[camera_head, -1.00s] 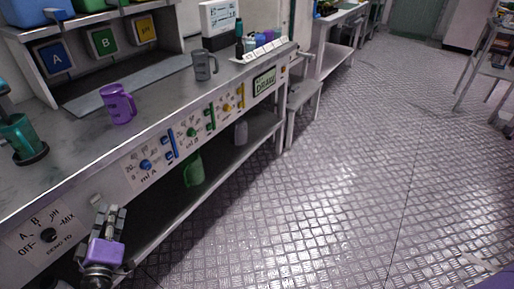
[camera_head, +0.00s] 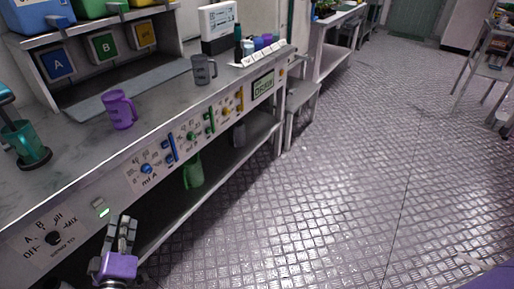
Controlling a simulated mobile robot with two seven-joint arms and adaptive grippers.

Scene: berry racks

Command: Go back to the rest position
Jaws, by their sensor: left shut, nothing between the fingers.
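My left gripper (camera_head: 124,222) is low at the left of the head view, in front of the bench's front panel. Its fingers are shut and empty, pointing up in the picture. It is just below and right of a small panel button with a green light (camera_head: 103,212). A round black knob (camera_head: 54,238) marked OFF and MIX is to its left on the panel. My right gripper is not in view.
The metal bench (camera_head: 160,100) holds a purple mug (camera_head: 120,110), a grey mug (camera_head: 203,70) and a teal cup (camera_head: 26,143) on a black stand. A green jug (camera_head: 193,172) stands on the lower shelf. The floor (camera_head: 340,190) to the right is clear.

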